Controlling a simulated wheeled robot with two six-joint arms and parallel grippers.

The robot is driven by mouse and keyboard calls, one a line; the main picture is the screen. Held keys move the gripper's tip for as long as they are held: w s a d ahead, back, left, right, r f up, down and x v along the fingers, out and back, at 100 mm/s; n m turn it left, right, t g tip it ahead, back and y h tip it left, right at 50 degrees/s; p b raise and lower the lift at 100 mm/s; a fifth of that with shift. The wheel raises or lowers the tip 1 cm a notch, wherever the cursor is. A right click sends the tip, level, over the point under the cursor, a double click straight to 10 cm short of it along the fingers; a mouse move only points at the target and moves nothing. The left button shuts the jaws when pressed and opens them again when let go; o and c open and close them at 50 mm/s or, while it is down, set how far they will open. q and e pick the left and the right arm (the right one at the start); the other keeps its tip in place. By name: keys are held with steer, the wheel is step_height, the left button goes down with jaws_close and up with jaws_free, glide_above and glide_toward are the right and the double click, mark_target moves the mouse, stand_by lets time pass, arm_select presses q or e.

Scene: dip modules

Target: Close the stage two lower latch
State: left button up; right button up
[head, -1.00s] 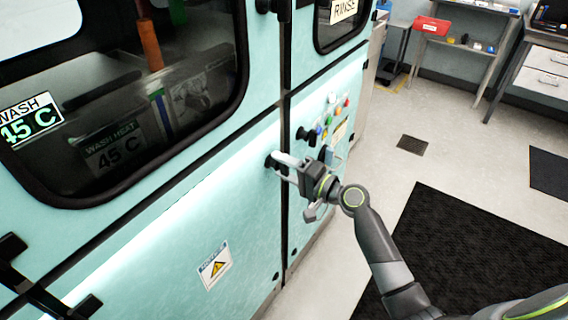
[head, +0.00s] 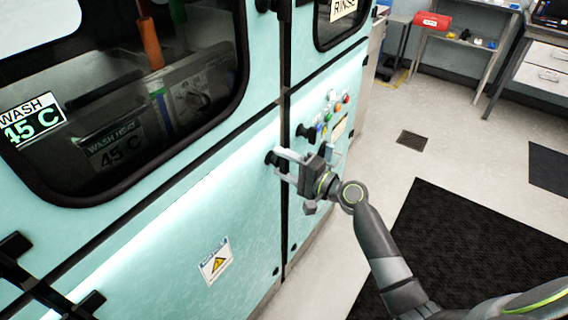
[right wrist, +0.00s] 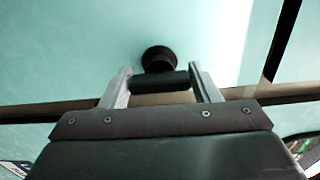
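A lower latch (head: 271,158) with a black knob sits on the teal machine's large lower panel, close to the vertical seam. My right gripper (head: 283,165) is at this latch, its two pale fingers spread apart and pointing at the panel. In the right wrist view, a short black bar (right wrist: 160,82) lies crosswise between the fingertips, just under the round black knob (right wrist: 157,60). The fingers stand at the bar's two ends; whether they touch it I cannot tell. My left gripper is not in view.
A control panel with coloured buttons (head: 335,107) is on the machine right of the seam, close behind my right gripper. An upper latch (head: 264,6) is above. A black bar handle (head: 40,292) is at lower left. Open floor (head: 375,150) lies to the right.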

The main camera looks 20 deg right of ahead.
steer(key=o, duration=0.3)
steer(key=shift+o, duration=0.2)
steer(key=b+v, duration=0.5)
steer(key=v, duration=1.2)
steer(key=shift+s+d+f, duration=0.1)
steer(key=shift+s+d, duration=0.05)
